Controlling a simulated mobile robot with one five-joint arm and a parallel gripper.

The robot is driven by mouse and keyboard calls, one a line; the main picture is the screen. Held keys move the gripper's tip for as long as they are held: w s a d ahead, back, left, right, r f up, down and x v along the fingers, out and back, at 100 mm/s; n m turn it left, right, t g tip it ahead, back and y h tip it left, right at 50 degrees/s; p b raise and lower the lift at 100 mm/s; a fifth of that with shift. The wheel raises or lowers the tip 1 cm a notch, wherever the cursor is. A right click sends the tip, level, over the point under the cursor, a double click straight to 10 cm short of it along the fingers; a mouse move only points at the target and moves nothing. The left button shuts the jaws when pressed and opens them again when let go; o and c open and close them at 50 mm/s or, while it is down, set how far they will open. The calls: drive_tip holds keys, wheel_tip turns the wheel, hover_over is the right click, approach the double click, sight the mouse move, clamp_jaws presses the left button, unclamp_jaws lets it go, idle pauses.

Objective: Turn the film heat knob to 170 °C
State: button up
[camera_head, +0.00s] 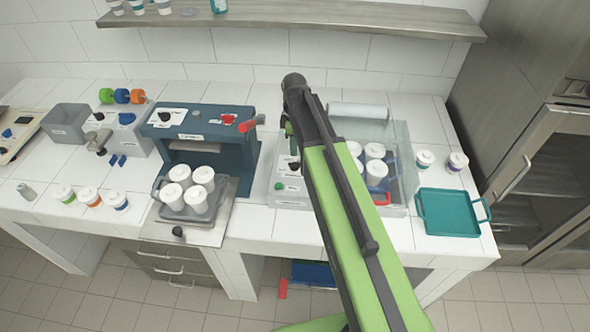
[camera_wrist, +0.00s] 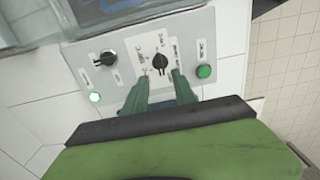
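The control panel (camera_wrist: 130,75) fills the upper part of the wrist view. It carries a black knob (camera_wrist: 160,62) with small markings around it, and a second black knob (camera_wrist: 107,58) to its left. The labels are too small to read, so I cannot tell which is the film heat knob or its setting. My gripper (camera_wrist: 160,75) is open, its two green fingers pointing at the first knob, which shows just beyond and between the fingertips. I cannot tell whether they touch it. In the head view my arm hides much of the panel (camera_head: 290,195).
A green button (camera_wrist: 204,71) and a pale lit button (camera_wrist: 95,97) flank the knobs. In the head view, a film roll (camera_head: 360,110) and white cups (camera_head: 377,170) sit right of my arm. A blue press (camera_head: 205,135) stands left; a teal tray (camera_head: 450,213) lies right.

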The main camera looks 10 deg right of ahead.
sight(295, 163)
wheel_tip(295, 163, down, 8)
drive_tip(key=b, duration=0.6)
drive_tip(key=shift+f+b, duration=0.1)
drive_tip(key=shift+b, duration=0.2)
clamp_jaws()
drive_tip(key=shift+s+d, duration=0.1)
